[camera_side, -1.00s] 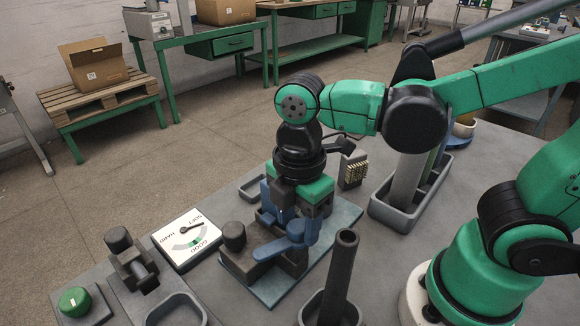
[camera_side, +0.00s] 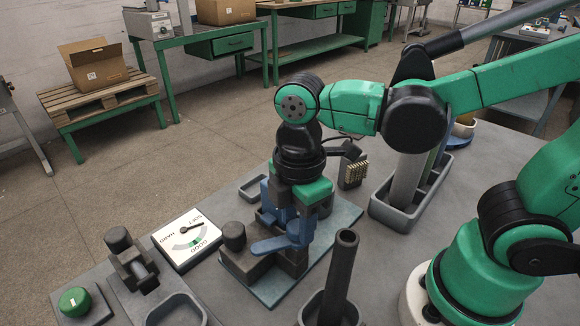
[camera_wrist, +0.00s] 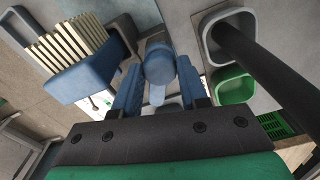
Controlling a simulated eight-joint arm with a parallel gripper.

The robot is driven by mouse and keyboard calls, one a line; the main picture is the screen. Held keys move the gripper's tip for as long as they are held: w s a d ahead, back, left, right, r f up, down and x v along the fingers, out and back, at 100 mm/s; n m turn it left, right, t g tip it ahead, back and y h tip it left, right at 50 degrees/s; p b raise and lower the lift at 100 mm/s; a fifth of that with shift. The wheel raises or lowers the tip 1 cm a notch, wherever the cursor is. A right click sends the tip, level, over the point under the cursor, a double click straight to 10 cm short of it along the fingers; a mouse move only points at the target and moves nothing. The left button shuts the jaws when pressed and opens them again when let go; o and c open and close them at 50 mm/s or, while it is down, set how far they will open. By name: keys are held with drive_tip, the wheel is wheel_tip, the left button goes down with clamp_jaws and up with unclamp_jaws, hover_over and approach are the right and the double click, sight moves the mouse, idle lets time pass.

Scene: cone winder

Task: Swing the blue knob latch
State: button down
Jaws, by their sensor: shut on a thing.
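The blue knob latch shows in the side view as a flat blue lever (camera_side: 268,246) low on the dark machine (camera_side: 262,262). In the wrist view its round blue knob (camera_wrist: 159,62) stands between my two blue fingers, with a lighter blue stem below it. My gripper (camera_side: 300,228) points down over the machine and is shut on the knob. In the wrist view my gripper (camera_wrist: 160,84) has one finger on each side of it. My fingers and hand hide part of the latch in the side view.
A white dial card (camera_side: 187,240) lies left of the machine. A dark upright tube (camera_side: 338,275) stands close in front, in a grey cup. A green button (camera_side: 75,302) is at front left. A grey tray (camera_side: 385,208) and a brass-toothed block (camera_side: 353,172) stand to the right.

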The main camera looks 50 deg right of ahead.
sight(297, 225)
drive_tip(key=m, duration=1.2)
idle(0.6)
drive_tip(key=c, duration=0.7)
unclamp_jaws()
drive_tip(key=shift+c, duration=0.2)
drive_tip(key=shift+r, duration=0.1)
drive_tip(key=shift+r, duration=2.75)
